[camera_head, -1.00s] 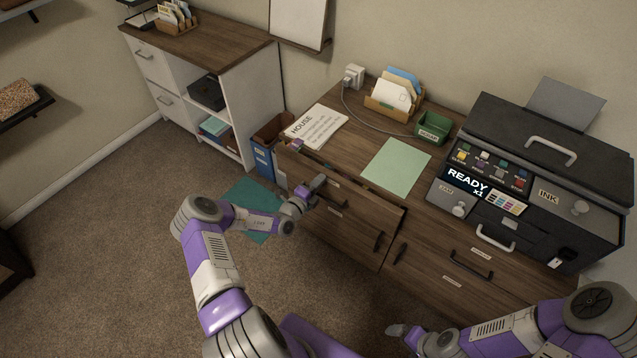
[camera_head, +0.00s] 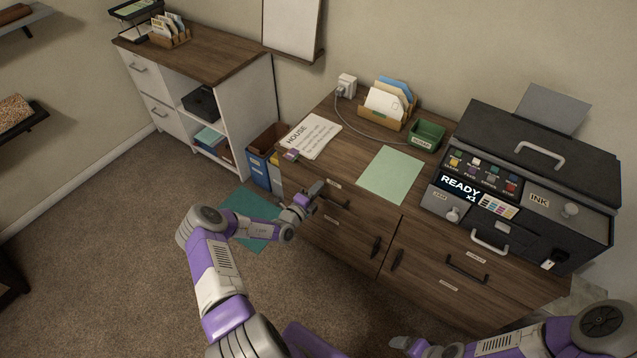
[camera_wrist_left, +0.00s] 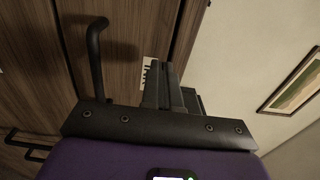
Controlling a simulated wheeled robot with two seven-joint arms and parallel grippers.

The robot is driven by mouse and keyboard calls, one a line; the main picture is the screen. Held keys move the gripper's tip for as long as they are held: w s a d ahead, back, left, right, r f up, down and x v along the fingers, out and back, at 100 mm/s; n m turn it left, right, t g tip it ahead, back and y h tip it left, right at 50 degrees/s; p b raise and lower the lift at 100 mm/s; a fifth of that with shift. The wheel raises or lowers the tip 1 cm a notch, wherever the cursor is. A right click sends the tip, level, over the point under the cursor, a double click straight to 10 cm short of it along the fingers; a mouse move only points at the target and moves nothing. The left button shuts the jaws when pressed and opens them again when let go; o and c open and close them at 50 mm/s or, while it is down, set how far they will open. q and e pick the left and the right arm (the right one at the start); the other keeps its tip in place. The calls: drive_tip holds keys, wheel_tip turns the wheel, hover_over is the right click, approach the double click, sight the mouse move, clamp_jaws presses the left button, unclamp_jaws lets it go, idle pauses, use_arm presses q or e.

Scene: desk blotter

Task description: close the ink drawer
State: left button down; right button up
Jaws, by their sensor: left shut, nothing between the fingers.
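The ink drawer (camera_head: 314,184) is the upper left drawer of the wooden desk, with a dark bar handle and a small label. Its front looks flush with the desk, with no open gap visible above it. In the left wrist view its INK label (camera_wrist_left: 149,72) shows beside the shut fingers. My left gripper (camera_head: 316,189) is shut and empty, its tips at the drawer front near the label; I cannot tell if they touch. Its fingers also show in the wrist view (camera_wrist_left: 168,88). My right gripper (camera_head: 400,343) is low at the bottom edge, away from the drawer.
The desk top holds a HOUSE paper (camera_head: 311,135), a green sheet (camera_head: 391,174), a letter holder (camera_head: 386,104), a green box (camera_head: 427,134) and a black printer (camera_head: 530,180). A blue bin (camera_head: 259,170) stands left of the desk.

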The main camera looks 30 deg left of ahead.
use_arm(q)
drive_tip(key=s+p, duration=0.2)
drive_tip(key=s, duration=0.9)
drive_tip(key=s+d+m+g+h, duration=0.2)
drive_tip(key=d+m+g+h, duration=0.15)
drive_tip(key=d+m, duration=0.4)
drive_tip(key=s+d+f+m+g+h, duration=0.1)
drive_tip(key=s+d+m+g+h, duration=0.3)
drive_tip(key=d, duration=0.6)
drive_tip(key=d+m+g+h, duration=0.3)
drive_tip(key=d+m+h, duration=0.2)
drive_tip(key=d+m, duration=0.25)
drive_tip(key=s+d+m+g+y, duration=0.1)
drive_tip(key=s+m+g+y, duration=0.1)
drive_tip(key=m, duration=0.8)
drive_tip(key=s+d+m+g+y, duration=0.2)
drive_tip(key=s+m, duration=0.5)
drive_tip(key=m, duration=0.4)
drive_tip(key=s+d+f+m+g+y, duration=0.1)
drive_tip(key=s+m+g+y, duration=0.2)
drive_tip(key=m, duration=0.8)
drive_tip(key=shift+s+d+y, duration=0.4)
drive_tip(key=shift+s+y, duration=0.45)
drive_tip(key=shift+s, duration=0.05)
